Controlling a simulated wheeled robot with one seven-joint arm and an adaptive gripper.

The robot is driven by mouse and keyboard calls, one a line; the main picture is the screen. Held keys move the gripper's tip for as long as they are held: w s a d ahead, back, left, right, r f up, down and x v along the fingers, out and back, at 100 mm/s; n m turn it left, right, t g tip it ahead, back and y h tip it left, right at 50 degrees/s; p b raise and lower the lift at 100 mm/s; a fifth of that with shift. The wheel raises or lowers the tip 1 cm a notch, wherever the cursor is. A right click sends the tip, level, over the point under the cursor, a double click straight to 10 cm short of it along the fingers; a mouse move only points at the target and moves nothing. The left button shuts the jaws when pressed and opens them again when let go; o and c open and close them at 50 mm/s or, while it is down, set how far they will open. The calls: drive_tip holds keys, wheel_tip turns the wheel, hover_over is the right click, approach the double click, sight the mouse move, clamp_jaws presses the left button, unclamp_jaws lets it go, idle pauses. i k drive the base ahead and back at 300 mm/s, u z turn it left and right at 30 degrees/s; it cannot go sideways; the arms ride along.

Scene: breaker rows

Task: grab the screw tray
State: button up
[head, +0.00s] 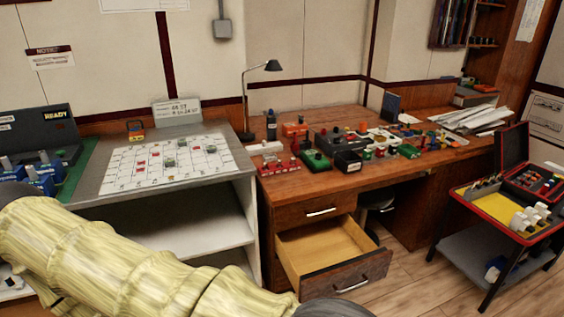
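A small black open box (348,161), possibly the screw tray, sits near the front edge of the wooden desk, among several small parts. It is too small to tell whether it holds screws. My arm crosses the lower left of the head view, in a pale yellow ribbed cover, and ends in a dark rounded part at the bottom edge. My gripper's fingers are not in view. The arm is apart from the black box, lower and in front of the desk.
The desk's lower drawer (335,262) stands open and empty. A green block (315,160) and red parts (280,167) lie left of the box. A desk lamp (258,90) stands behind. A red-rimmed cart (478,206) is at right. Bare floor (410,285) lies between.

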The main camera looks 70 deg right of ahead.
sight(273, 169)
drive_tip(key=z, duration=0.65)
drive_tip(key=i, duration=0.9)
drive_tip(key=z, duration=0.95)
